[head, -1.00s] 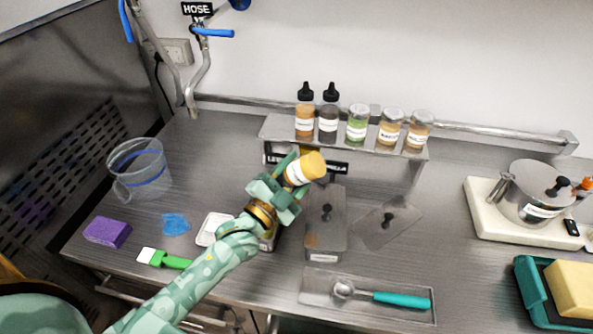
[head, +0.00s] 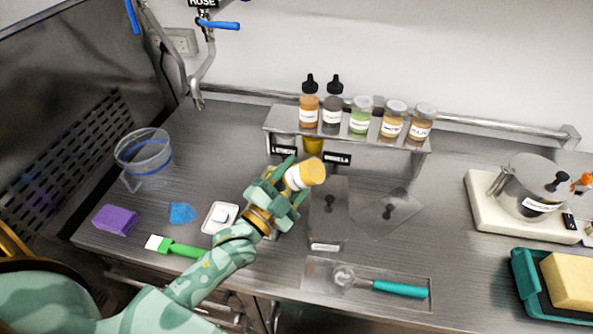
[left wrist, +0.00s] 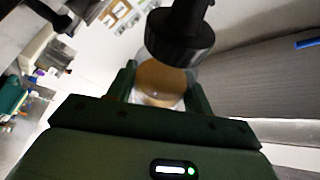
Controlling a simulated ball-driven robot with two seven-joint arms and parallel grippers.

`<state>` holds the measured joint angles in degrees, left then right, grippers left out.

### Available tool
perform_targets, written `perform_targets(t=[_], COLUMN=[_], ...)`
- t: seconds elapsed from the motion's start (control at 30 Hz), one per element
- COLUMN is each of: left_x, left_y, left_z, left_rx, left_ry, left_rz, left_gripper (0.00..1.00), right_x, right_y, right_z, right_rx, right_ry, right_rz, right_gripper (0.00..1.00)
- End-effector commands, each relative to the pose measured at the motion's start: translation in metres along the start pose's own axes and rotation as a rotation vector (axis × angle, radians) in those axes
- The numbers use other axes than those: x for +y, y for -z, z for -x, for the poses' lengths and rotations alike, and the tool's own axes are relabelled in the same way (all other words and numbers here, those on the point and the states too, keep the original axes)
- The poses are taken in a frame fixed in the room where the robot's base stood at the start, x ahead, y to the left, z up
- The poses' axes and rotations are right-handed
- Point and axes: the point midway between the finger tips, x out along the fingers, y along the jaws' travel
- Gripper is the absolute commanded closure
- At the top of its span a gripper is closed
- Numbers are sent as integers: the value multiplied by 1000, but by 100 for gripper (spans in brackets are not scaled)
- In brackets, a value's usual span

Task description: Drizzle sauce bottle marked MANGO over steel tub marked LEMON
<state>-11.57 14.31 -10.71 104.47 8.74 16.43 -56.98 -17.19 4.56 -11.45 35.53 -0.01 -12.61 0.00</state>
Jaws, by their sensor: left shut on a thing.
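My left gripper (head: 285,185) is shut on a sauce bottle (head: 306,174) with an orange-yellow base and a white label I cannot read. The bottle is tilted, its base toward the head camera. In the left wrist view the bottle (left wrist: 160,82) sits between the fingers, with a black nozzle cap (left wrist: 180,38). The gripper is over the worktop in front of the shelf sign that appears to read LEMON (head: 284,150). My right gripper is not in view.
A covered steel tub (head: 328,220) stands right of the gripper, with a loose clear lid (head: 390,212) beside it. Several bottles and jars stand on the shelf (head: 410,148). A teal-handled scoop (head: 398,288) lies on a tray in front. A clear jug (head: 145,160) stands left.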

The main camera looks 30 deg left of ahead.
Motion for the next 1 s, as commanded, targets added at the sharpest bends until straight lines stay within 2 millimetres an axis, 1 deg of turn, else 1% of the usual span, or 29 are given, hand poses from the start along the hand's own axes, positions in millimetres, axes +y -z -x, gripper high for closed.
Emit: perform_targets(t=[0.53,1.0], left_x=[-1,1], left_y=[2,10], left_z=[2,19], left_rx=[1,1], left_ry=[2,2], left_rz=[0,1], left_gripper=[73,73], right_x=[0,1], right_y=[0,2], right_z=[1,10], right_rx=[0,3], right_ry=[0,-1], right_rz=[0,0], right_gripper=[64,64])
